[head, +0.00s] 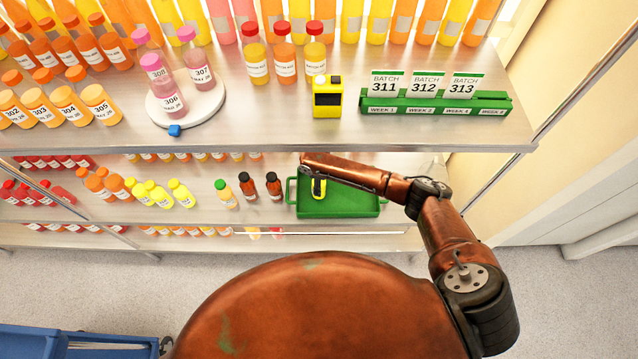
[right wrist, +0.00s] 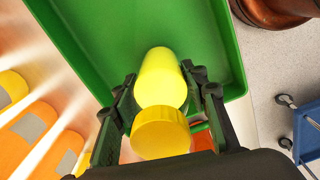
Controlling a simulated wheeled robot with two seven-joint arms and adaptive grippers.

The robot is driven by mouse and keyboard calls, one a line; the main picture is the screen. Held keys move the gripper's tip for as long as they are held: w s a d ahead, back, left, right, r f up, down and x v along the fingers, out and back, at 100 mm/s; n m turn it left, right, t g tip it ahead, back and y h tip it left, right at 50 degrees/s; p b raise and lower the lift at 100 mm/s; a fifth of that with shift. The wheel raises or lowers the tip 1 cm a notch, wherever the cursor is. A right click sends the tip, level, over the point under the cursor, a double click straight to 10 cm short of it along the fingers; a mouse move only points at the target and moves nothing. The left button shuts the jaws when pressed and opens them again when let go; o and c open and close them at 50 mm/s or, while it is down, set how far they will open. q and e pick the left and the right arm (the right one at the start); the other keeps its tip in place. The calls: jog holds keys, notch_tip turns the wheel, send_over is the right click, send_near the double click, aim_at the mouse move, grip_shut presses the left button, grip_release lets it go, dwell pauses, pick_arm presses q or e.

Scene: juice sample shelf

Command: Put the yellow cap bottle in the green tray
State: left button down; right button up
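The yellow cap bottle (right wrist: 160,82) is between the two dark fingers of my right gripper (right wrist: 162,95), its yellow cap (right wrist: 160,133) toward the wrist camera. The fingers press on both sides of it. Behind it in that view is the floor of the green tray (right wrist: 90,35). In the head view the green tray (head: 352,207) is on the middle shelf. My right gripper (head: 318,187) is over the tray's left part, with a bit of yellow showing, mostly hidden by my forearm. I cannot tell whether the bottle touches the tray floor. My left gripper is not in view.
Two dark bottles (head: 273,185) and a green-capped bottle (head: 225,193) stand left of the tray. Several yellow-capped bottles (head: 158,194) are farther left. A blue cart (head: 60,343) is at lower left.

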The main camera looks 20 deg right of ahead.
jog(key=o, duration=0.3)
jog(key=shift+o, duration=0.8)
jog(key=shift+r, duration=0.2)
notch_tip(320, 180, up, 6)
jog(key=shift+r+p, duration=0.15)
jog(key=shift+p, duration=0.4)
jog(key=shift+r, duration=0.5)
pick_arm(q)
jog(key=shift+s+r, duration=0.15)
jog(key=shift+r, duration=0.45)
